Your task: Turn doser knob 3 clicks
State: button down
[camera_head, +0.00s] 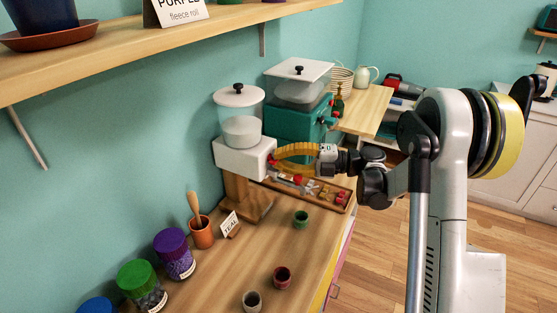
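A white doser (234,158) with a clear hopper and black-topped lid stands on a wooden stand at the back of the table. A small red part (271,160), which looks like its knob, shows on its right face. My gripper (279,160), with orange fingers, reaches in from the right, its tips right by that red part. The fingers cover much of this spot, so I cannot tell whether they touch or grip it. A teal doser (290,124) with a clear hopper stands just behind.
A wooden tray (346,206) with small items lies below my gripper. Small green (301,219), red (283,277) and grey (252,301) cups stand on the table. A card, a pot with a pestle and lidded jars are at left. A shelf (130,42) hangs above.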

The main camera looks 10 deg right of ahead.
jog(key=shift+s+a, duration=0.1)
jog(key=shift+a, duration=0.1)
jog(key=c, duration=1.6)
grip_release()
jog(key=shift+a, duration=0.1)
jog(key=shift+o, duration=0.2)
jog(key=v, duration=0.8)
